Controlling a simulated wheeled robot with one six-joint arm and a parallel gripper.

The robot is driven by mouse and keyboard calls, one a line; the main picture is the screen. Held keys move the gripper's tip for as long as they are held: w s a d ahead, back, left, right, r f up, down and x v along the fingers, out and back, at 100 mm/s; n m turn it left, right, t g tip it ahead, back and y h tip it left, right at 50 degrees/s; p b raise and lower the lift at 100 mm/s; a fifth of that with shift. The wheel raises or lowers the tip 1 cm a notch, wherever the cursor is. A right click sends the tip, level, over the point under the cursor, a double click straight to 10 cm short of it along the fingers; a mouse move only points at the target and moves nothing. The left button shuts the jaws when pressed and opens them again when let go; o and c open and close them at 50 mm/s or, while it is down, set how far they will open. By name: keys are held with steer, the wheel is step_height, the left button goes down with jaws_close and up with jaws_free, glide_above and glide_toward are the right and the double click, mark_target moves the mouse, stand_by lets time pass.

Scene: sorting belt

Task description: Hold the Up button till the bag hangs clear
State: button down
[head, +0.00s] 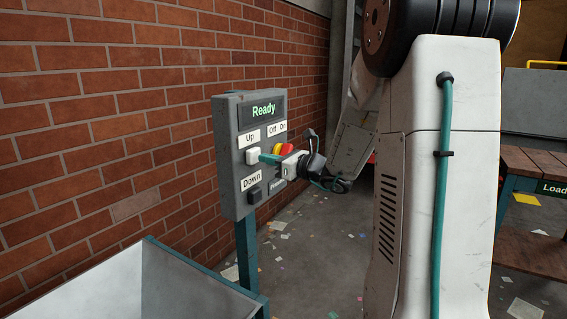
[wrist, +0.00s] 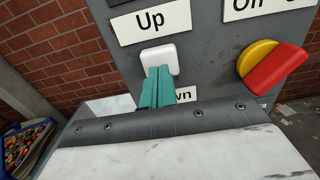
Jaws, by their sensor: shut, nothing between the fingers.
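The control panel (head: 228,175) stands on a teal post, and its screen reads "Ready". The white Up button (head: 252,156) sits under the "Up" label; it also shows in the wrist view (wrist: 160,60). My gripper (head: 264,158) is shut and empty, its teal fingertips (wrist: 158,72) at the lower part of the Up button. They look to be on it or just in front; I cannot tell whether it is pressed in. The dark Down button (head: 254,196) is below, its label partly hidden by the fingers in the wrist view. The bag is not in view.
A red and yellow switch (wrist: 272,68) is right of the Up button, under "Off" and "On". A pale metal bin (head: 185,285) stands below the panel. A blue crate (wrist: 38,155) holds colourful bits. A brick wall is behind; a "Load" table (head: 530,185) is at right.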

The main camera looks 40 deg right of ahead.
steer(key=shift+w+a, duration=0.25)
steer(key=shift+w, duration=0.3)
steer(key=shift+w+a, duration=0.25)
steer(key=shift+w, duration=0.45)
steer(key=shift+w+r, duration=0.15)
steer(key=shift+r, duration=0.1)
steer(key=shift+a, duration=0.1)
stand_by(0.4)
stand_by(2.2)
glide_toward(256, 155)
steer(key=v, duration=0.6)
steer(key=shift+f, duration=0.1)
